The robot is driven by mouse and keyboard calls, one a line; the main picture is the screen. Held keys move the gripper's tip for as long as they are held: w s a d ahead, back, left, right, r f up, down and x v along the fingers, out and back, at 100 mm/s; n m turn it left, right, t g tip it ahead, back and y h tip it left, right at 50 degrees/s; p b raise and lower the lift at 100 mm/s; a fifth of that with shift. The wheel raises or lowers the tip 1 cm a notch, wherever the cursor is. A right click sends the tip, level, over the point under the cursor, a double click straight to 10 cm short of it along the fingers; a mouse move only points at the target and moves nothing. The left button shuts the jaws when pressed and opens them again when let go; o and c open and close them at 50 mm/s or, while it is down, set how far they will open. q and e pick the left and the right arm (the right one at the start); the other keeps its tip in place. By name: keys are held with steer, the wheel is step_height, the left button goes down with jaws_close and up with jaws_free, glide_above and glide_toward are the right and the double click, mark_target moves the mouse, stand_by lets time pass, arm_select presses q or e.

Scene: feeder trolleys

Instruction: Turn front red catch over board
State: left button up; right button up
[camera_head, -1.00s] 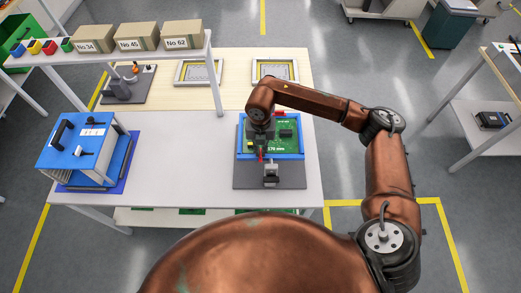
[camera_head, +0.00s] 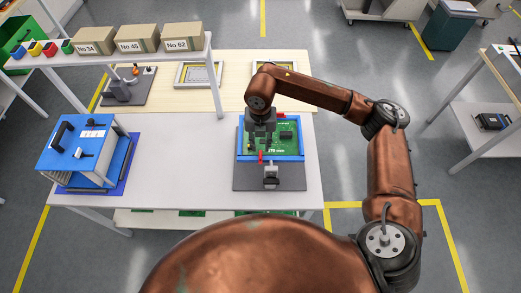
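A green board (camera_head: 287,145) lies in a blue frame (camera_head: 241,148) on a dark grey base plate (camera_head: 290,178) at the table's right front. The front red catch (camera_head: 261,156) shows at the frame's front edge, close below my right gripper. I cannot tell whether it lies over the board. My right gripper (camera_head: 262,143) points down over the left part of the board and looks clear of the catch. Its fingers are too small and dark to tell open from shut. My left gripper is out of view.
A grey clamp-like block (camera_head: 271,174) stands on the base plate before the frame. A blue case (camera_head: 88,150) stands at the table's left. Boxes (camera_head: 137,39) sit on a raised shelf at the back left. The table middle (camera_head: 185,145) is clear.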

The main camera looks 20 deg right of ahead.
mark_target(261, 154)
step_height(261, 154, up, 7)
steer(key=shift+f, duration=0.2)
stand_by(0.6)
